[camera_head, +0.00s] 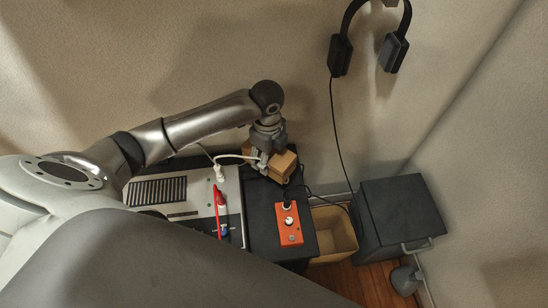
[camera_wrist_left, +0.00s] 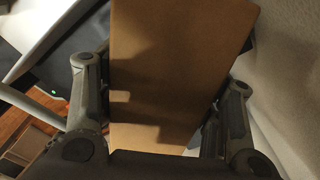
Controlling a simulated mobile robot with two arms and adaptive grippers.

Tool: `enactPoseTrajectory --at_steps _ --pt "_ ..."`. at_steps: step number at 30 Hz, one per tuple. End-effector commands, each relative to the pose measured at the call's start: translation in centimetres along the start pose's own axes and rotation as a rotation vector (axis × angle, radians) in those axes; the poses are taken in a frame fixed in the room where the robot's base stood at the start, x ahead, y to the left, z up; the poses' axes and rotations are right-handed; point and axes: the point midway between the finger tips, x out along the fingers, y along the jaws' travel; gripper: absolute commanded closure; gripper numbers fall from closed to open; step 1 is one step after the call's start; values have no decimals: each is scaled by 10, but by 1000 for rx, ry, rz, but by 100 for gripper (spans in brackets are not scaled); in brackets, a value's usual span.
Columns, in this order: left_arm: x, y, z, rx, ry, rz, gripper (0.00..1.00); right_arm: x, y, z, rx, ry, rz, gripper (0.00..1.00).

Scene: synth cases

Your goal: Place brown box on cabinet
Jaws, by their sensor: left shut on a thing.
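The brown box (camera_head: 283,165) is in the grip of my left gripper (camera_head: 264,160), above the far part of a black surface close to the wall. In the left wrist view, the brown box (camera_wrist_left: 175,60) fills the middle, with a finger of the left gripper (camera_wrist_left: 160,98) on each side. A dark grey cabinet (camera_head: 402,208) with a light handle stands to the right of the box, against the wall. Its top is bare. Whether the box touches the black surface cannot be told. My right gripper is not in view.
An orange device (camera_head: 289,223) with knobs and a cable sits on the black surface (camera_head: 262,222). A grey device (camera_head: 172,190) with red and white plugs is left of it. An open cardboard box (camera_head: 334,234) stands beside the cabinet. Headphones (camera_head: 394,50) hang on the wall, their cable dangling.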

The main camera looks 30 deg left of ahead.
Motion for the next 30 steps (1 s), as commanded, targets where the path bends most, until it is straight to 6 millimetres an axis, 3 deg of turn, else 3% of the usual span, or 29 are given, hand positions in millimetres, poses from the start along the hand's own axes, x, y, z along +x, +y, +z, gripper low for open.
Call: enactPoseTrajectory --at_steps 6,10,17,24,30 --pt "36 -31 11 -3 1 2 67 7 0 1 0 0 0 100" --pt "50 -42 16 -2 0 0 67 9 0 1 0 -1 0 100" --pt "62 -51 19 -1 1 0 67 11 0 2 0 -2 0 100" --pt "91 -52 20 -1 -1 1 67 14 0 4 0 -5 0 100" --pt "92 -52 20 0 -1 0 67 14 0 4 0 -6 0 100"
